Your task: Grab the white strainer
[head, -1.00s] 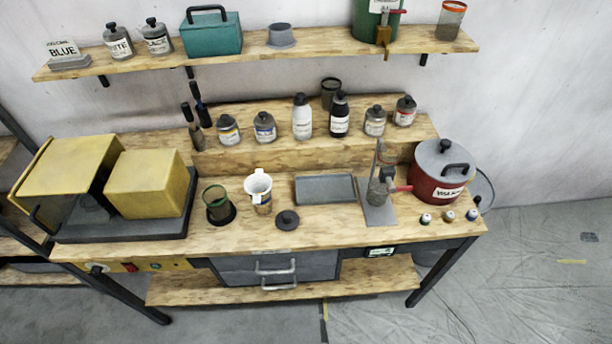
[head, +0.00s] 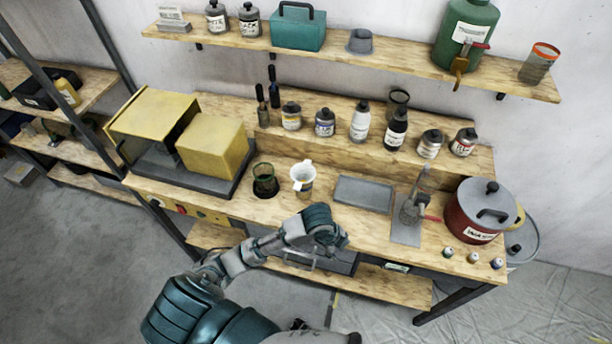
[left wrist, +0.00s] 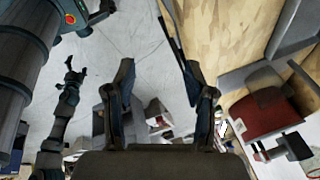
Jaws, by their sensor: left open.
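The white strainer (head: 303,174) sits on top of a pale cup with a blue-marked label (head: 304,191), on the workbench in the head view. It stands just right of a dark green mesh cup (head: 265,181). My left arm reaches in from below, with its wrist end in front of the bench edge, below and slightly right of the strainer. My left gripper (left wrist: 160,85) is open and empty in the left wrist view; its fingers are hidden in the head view. I cannot make out the strainer in the left wrist view.
A grey tray (head: 364,194) lies right of the strainer, then a metal stand (head: 409,222) and a red pot (head: 474,218). A yellow box (head: 213,146) stands left. Several bottles line the raised step behind. A loaded shelf (head: 345,60) hangs above.

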